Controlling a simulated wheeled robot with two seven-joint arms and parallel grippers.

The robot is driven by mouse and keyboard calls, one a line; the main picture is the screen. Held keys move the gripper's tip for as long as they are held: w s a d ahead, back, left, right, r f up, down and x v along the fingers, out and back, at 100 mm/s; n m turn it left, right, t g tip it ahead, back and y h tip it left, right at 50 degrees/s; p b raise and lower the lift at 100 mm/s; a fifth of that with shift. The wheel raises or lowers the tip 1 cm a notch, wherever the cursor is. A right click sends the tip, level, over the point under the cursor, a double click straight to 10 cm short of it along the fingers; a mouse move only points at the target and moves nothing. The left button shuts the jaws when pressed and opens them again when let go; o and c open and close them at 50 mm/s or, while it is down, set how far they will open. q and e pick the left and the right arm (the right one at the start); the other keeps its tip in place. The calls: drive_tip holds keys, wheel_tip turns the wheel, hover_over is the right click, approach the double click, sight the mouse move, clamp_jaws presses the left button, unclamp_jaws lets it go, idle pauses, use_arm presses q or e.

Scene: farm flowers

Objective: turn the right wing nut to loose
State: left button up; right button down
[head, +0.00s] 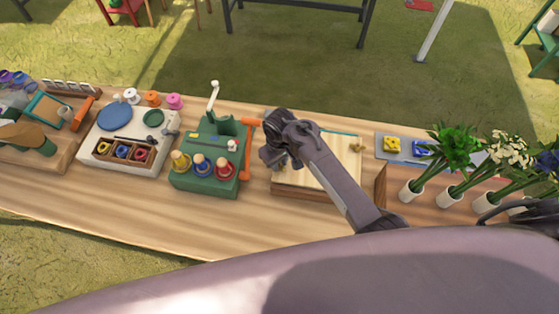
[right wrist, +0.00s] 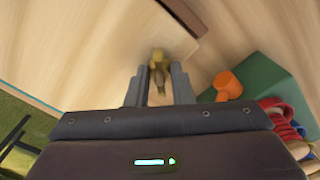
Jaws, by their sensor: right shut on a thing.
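The wooden flower press (head: 335,170) stands on the table in the middle of the head view. A brass wing nut (head: 357,147) shows uncovered near its right edge. My right gripper (head: 277,158) is over the press's left edge, shut on another brass wing nut. The right wrist view shows this wing nut (right wrist: 158,62) standing between the fingertips of my right gripper (right wrist: 159,82). In the head view the gripper hides most of it. How far it is turned cannot be told. My left gripper is not in view.
A green box (head: 208,170) with an orange handle (head: 250,122) and several ribbon spools stands close left of the gripper. A white tray (head: 128,137) lies farther left. White vases (head: 411,190) with flowers stand at the right. The table's front strip (head: 150,215) is clear.

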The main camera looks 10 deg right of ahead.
drive_tip(key=n, duration=1.2)
drive_tip(key=shift+d+f+n, duration=0.1)
drive_tip(key=shift+n, duration=0.3)
drive_tip(key=n, duration=0.9)
drive_tip(key=shift+b, duration=0.3)
drive_tip(key=shift+n+b, duration=0.3)
drive_tip(key=shift+n, duration=0.6)
drive_tip(key=n+b, duration=0.1)
drive_tip(key=n, duration=0.1)
drive_tip(key=shift+f+n, duration=0.15)
drive_tip(key=shift+n, duration=0.25)
drive_tip(key=n+b, duration=0.3)
drive_tip(key=shift+n, duration=0.3)
drive_tip(key=n+b, duration=0.2)
drive_tip(key=n, duration=0.2)
drive_tip(key=shift+n+b, duration=0.3)
drive_tip(key=shift+b, duration=0.1)
drive_tip(key=n+b, duration=0.3)
drive_tip(key=n, duration=0.2)
drive_tip(key=shift+n+b, duration=1.55)
drive_tip(key=shift+n, duration=0.95)
